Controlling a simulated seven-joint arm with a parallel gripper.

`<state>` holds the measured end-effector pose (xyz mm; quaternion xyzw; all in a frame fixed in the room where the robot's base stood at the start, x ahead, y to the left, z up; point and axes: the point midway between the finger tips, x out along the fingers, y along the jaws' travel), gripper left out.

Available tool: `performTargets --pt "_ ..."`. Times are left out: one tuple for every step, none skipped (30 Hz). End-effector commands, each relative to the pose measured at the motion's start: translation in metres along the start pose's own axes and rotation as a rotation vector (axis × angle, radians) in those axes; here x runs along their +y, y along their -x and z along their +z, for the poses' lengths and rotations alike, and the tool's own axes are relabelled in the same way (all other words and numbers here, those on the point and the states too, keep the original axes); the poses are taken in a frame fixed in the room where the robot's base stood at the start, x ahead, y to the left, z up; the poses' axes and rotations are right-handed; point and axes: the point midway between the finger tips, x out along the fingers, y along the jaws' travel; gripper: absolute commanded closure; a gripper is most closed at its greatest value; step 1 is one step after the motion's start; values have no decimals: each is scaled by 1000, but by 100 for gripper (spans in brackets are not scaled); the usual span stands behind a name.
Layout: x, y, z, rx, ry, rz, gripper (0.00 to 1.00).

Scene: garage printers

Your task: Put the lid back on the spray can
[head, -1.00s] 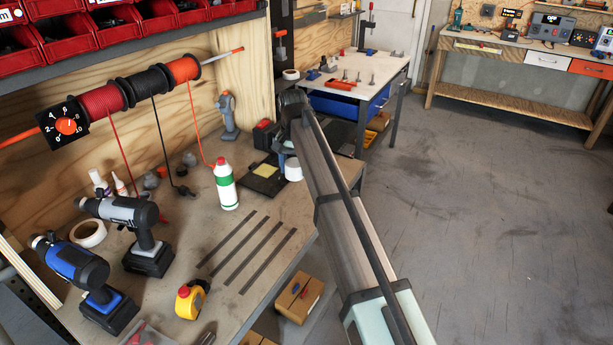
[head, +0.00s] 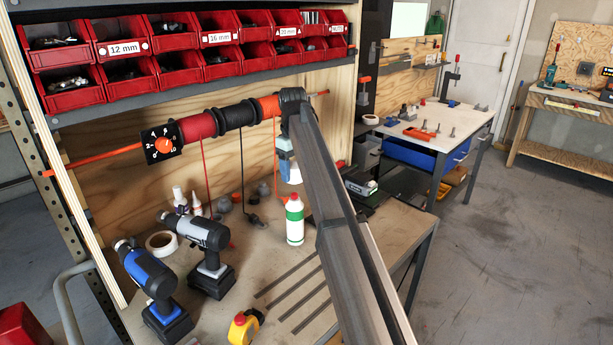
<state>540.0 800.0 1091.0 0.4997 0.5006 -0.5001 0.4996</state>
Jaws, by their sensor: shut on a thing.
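My gripper (head: 288,158) is at the far end of my arm, above the workbench. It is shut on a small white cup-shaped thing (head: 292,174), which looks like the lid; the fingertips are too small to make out. A white bottle-like can (head: 295,222) with a green band and a red top stands upright on the bench. It is the closest match to a spray can, but I cannot tell for sure. In the picture the white lid is just above its red top, with a small gap; the true depth between them is unclear.
Two drills (head: 204,250) (head: 152,290), a tape roll (head: 161,243) and a yellow tape measure (head: 244,328) stand on the bench (head: 245,275). Flat dark strips (head: 300,295) lie in front of the can. Cable spools (head: 236,118) and red bins (head: 180,68) are above.

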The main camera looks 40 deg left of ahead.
Motion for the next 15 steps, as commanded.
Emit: performTargets --pt "-1 0 -1 0 6 0 68" --pt "-1 0 -1 0 8 0 68" --pt "-1 -1 -1 0 9 0 68" --pt "-1 -2 -1 0 9 0 68" --pt "-1 -3 -1 -1 9 0 68" --pt "-1 -4 0 -1 9 0 68" --pt "-1 -6 0 -1 8 0 68" --pt "-1 -7 0 -1 8 -1 68" --pt "-1 -9 0 -1 8 -1 68" --pt "-1 -11 0 -1 8 -1 68" --pt "-1 -12 0 -1 8 -1 68" --pt "-1 -15 0 -1 7 -1 68" --pt "-1 -17 0 -1 7 -1 68" --pt "-1 -19 0 -1 7 0 68" --pt "-1 -23 0 -1 7 0 68"
